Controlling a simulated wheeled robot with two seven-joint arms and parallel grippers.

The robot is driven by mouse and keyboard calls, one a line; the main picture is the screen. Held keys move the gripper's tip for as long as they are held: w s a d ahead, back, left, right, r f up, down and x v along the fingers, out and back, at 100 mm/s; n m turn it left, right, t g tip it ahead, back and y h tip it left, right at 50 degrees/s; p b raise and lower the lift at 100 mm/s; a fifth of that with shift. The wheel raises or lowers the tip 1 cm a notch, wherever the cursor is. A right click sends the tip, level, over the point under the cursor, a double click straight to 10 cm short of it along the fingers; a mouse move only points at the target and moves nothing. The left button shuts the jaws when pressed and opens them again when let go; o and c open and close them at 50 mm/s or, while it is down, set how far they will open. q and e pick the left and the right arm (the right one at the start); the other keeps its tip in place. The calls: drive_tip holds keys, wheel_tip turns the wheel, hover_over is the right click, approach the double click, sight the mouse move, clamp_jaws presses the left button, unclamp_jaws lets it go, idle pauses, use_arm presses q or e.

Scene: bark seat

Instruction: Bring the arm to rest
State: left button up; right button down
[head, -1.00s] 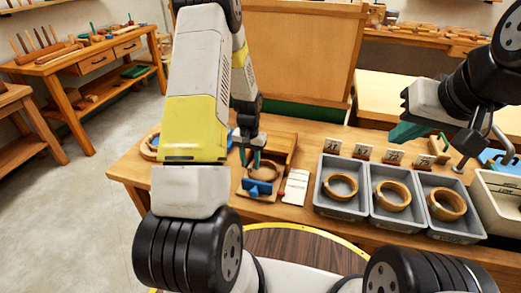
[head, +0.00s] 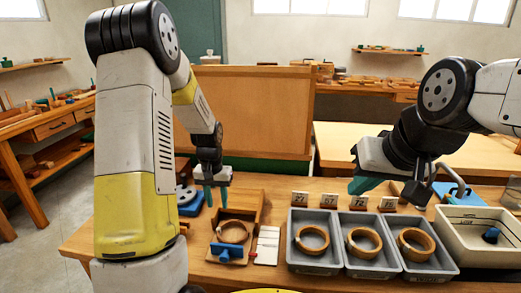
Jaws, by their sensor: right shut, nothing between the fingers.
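My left gripper (head: 216,196) hangs pointing down above the back left of a wooden fixture (head: 257,210) on the bench. Its two teal fingers are apart with nothing between them. The fixture holds a wooden ring (head: 233,231) with a blue clamp block (head: 228,252) in front of it. My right gripper (head: 364,185) is shut and empty, tilted, above the number tags behind the grey trays. Its fingers are partly hidden by its own body.
Three grey trays (head: 313,267) each hold a wooden ring. A white card (head: 267,245) lies beside the fixture. A cream bin (head: 485,255) with a blue item stands at right. A wooden panel (head: 245,110) rises behind the bench (head: 85,240).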

use_arm(q)
drive_tip(key=s+d+r+t+h, duration=0.1)
drive_tip(key=s+d+r+t, duration=0.1)
drive_tip(key=s+r, duration=0.5)
drive_tip(key=s+d+r+t, duration=0.1)
drive_tip(key=s+d+r, duration=0.15)
drive_tip(key=r, duration=0.85)
drive_tip(key=s+d+r+t, duration=0.1)
drive_tip(key=s+r, duration=0.2)
drive_tip(key=s, duration=0.3)
drive_tip(key=s+d+r+t+h, duration=0.1)
drive_tip(key=s+r, duration=0.2)
drive_tip(key=s, duration=0.4)
drive_tip(key=shift+r+t, duration=0.15)
drive_tip(key=shift+t, duration=0.15)
